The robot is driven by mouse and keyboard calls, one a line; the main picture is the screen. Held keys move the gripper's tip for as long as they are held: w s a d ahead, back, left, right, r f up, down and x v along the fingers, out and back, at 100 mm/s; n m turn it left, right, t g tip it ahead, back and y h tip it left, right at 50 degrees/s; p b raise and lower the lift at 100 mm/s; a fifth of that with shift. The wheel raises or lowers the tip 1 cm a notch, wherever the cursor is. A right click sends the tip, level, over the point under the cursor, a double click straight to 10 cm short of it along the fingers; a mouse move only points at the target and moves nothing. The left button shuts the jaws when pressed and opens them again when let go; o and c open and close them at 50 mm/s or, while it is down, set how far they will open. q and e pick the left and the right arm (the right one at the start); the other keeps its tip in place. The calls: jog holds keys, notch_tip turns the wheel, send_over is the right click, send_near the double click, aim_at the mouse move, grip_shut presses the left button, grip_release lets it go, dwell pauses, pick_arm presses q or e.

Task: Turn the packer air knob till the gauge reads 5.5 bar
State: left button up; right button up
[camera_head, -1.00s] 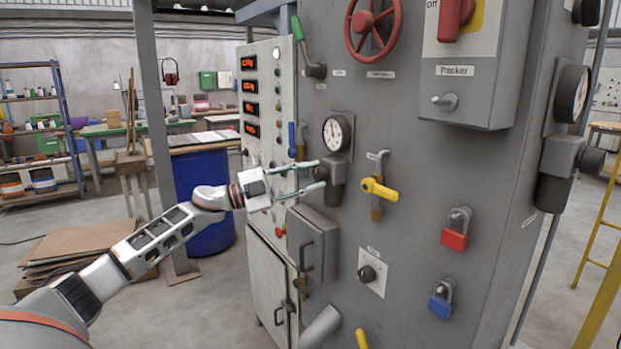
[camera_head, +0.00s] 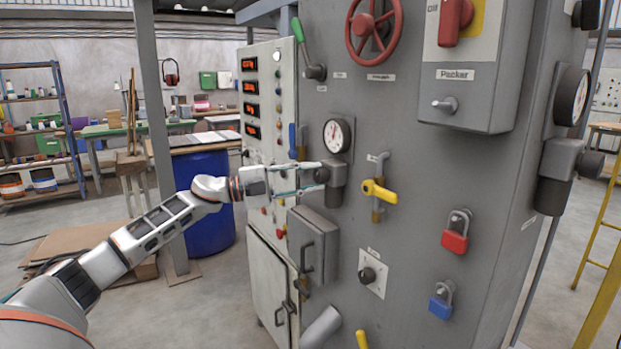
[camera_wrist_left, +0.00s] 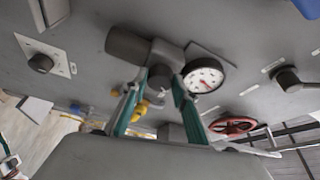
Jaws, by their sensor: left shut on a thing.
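The air regulator (camera_head: 334,184) is a dark grey body on the grey cabinet front, with a round white-faced gauge (camera_head: 336,135) above it. The gauge also shows in the left wrist view (camera_wrist_left: 203,79); its red needle is visible but the reading is too small to tell. The dark knob (camera_head: 322,175) sticks out from the regulator's left side. My left gripper (camera_head: 318,178) comes in from the left, its fingers shut on the knob. In the left wrist view the fingers (camera_wrist_left: 160,90) lie on both sides of the knob (camera_wrist_left: 160,77).
A yellow-handled valve (camera_head: 379,191) sits to the regulator's right, and a small grey box with a handle (camera_head: 313,245) below it. A red handwheel (camera_head: 374,30) is above. A second gauge (camera_head: 572,96) is on the cabinet's right side.

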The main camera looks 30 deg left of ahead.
pick_arm(q)
jog(key=o, duration=1.1)
jog(key=shift+s, duration=0.1)
jog(key=shift+v, duration=5.9)
jog(key=shift+r, duration=0.1)
